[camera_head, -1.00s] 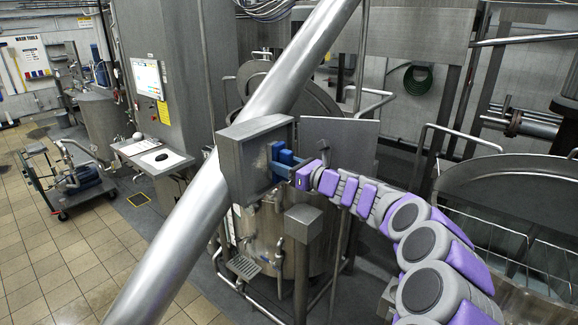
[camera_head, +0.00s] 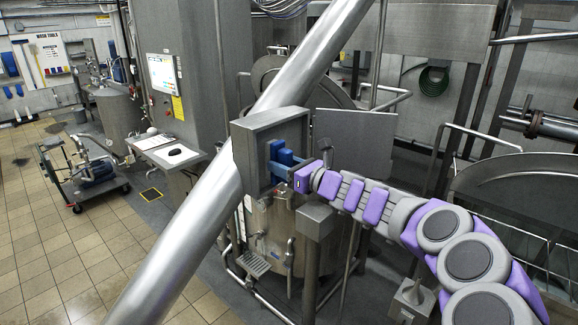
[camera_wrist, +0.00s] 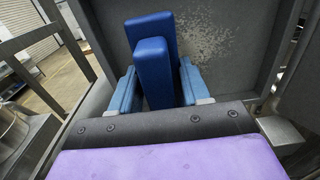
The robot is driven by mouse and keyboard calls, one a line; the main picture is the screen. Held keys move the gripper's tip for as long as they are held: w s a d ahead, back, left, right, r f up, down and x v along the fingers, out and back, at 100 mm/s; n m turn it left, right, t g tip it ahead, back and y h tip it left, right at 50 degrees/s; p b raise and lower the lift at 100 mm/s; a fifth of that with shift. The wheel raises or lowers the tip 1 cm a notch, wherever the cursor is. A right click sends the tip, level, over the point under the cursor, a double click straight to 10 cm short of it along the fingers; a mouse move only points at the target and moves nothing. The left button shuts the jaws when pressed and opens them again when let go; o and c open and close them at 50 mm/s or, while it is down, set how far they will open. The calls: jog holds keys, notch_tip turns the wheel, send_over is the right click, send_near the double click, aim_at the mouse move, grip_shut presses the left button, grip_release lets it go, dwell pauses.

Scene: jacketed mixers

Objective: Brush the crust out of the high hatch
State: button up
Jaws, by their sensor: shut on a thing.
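The high hatch (camera_head: 243,158) is a grey metal box on a post, its opening facing right. My gripper (camera_head: 290,165) is at this opening, shut on a blue brush (camera_head: 279,150). In the wrist view the brush (camera_wrist: 153,72) is a dark blue block between the two light blue fingers of my gripper (camera_wrist: 158,88). The crust (camera_wrist: 205,45) is a pale speckled patch on the grey inner wall, behind and right of the brush. I cannot tell whether the brush touches the wall, and it hides part of it.
The hatch door (camera_head: 355,138) stands open just right of the opening. A thick slanted pipe (camera_head: 200,205) crosses in front of the hatch. A steel vessel (camera_head: 330,240) stands below. A pump cart (camera_head: 90,175) is at the left on open tiled floor (camera_head: 60,250).

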aim_at(276, 157)
jog(key=shift+s+a+r+p, duration=0.5)
jog(key=shift+s+r+p, duration=0.1)
jog(key=shift+r+p, duration=0.05)
jog(key=shift+w+d+r+p, duration=0.15)
jog(key=shift+w+d+p, duration=0.4)
jog(key=shift+w+p, duration=0.3)
jog(key=shift+w+d+p, duration=0.55)
jog(key=shift+w+p, duration=0.1)
jog(key=shift+p, duration=0.25)
jog(key=shift+w+d+f, duration=0.15)
jog(key=shift+w+d, duration=1.05)
jog(key=shift+w, duration=0.3)
jog(key=shift+w+d+f, duration=0.1)
jog(key=shift+w+d, duration=1.1)
jog(key=shift+w, duration=0.3)
jog(key=shift+r, duration=0.65)
jog(key=shift+s+a+b, duration=0.75)
jog(key=shift+s+a, duration=0.45)
jog(key=shift+s, duration=0.3)
jog(key=shift+s+a+b, duration=0.7)
jog(key=shift+s+a, duration=0.5)
jog(key=shift+s, duration=0.35)
jog(key=shift+s+a+b, duration=0.75)
jog(key=shift+s+a, duration=0.45)
jog(key=shift+s, duration=0.3)
